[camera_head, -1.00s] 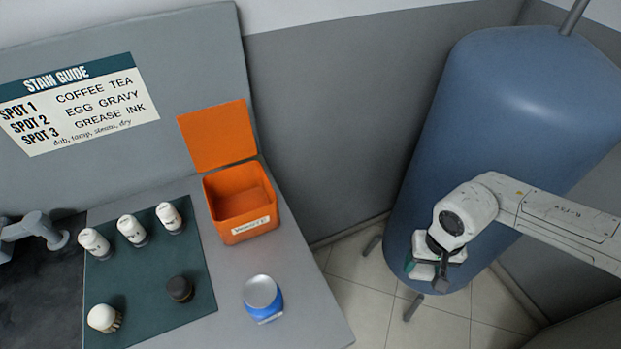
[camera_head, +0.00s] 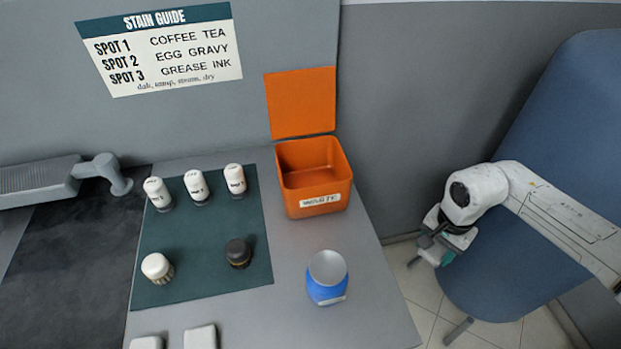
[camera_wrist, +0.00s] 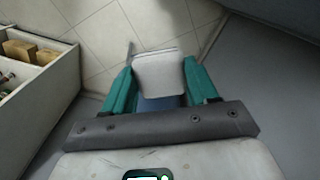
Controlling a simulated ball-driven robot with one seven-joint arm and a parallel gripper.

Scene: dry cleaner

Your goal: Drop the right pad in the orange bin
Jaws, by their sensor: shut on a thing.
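My gripper (camera_head: 437,250) is shut on a white pad (camera_wrist: 158,75), which shows between the teal fingers in the wrist view. My gripper is off the right side of the counter, to the right of and lower in the picture than the orange bin. The orange bin (camera_head: 320,202), labelled WASTE, stands on the counter with its lid (camera_head: 301,103) up. Its visible inside looks empty. Two more white pads, a left one (camera_head: 146,342) and a right one (camera_head: 200,337), lie at the bottom edge of the head view, partly cut off.
A blue and silver jar (camera_head: 327,283) stands in front of the bin. A dark green mat (camera_head: 205,240) holds three white bottles (camera_head: 197,187) and two brushes (camera_head: 238,253). A large blue form (camera_head: 500,270) stands behind my arm. The wrist view shows floor tiles and an open box (camera_wrist: 35,85).

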